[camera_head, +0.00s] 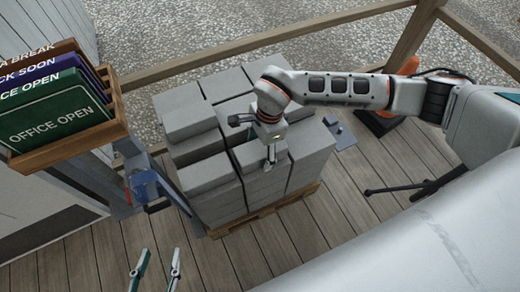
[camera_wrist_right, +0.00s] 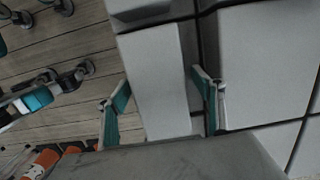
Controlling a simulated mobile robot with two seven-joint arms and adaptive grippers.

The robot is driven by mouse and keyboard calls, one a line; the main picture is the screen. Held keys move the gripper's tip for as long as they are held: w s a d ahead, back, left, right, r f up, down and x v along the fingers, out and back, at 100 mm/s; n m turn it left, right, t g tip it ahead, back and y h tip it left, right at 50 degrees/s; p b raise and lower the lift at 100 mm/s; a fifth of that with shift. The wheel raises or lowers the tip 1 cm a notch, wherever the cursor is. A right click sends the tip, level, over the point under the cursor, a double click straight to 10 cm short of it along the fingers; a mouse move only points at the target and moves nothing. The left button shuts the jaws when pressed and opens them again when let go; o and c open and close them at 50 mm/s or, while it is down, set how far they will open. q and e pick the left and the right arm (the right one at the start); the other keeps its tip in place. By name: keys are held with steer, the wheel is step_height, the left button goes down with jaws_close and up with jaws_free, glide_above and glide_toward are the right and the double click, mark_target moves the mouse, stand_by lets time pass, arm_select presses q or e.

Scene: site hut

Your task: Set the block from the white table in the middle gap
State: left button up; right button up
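A stack of grey blocks (camera_head: 210,175) stands on a wooden pallet (camera_head: 265,213). My right gripper (camera_head: 270,157) is over the front middle of the stack, pointing down. In the right wrist view its two fingers (camera_wrist_right: 163,103) are spread apart. A narrow grey block (camera_wrist_right: 155,75) shows between them, with a dark gap on its right side; I cannot tell whether the fingers touch it. The same block seems to show under the gripper in the head view (camera_head: 250,158). The white table (camera_head: 400,250) shows no block on its visible part. My left gripper (camera_head: 156,268) is open and empty at the bottom left.
A wooden rack of signs (camera_head: 60,110) stands at the left, with a blue clamp-like part (camera_head: 150,190) near the stack. Wooden rails (camera_head: 270,40) run behind. An orange cone (camera_head: 407,68) is at the back right. Bare deck (camera_head: 225,260) lies in front.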

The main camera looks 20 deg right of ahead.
steer(key=shift+s+f, duration=0.1)
steer(key=shift+f, duration=0.1)
steer(key=r, duration=0.4)
steer(key=d+r, duration=0.1)
steer(key=r, duration=0.7)
steer(key=shift+d+r, duration=0.1)
steer(key=shift+d, duration=0.3)
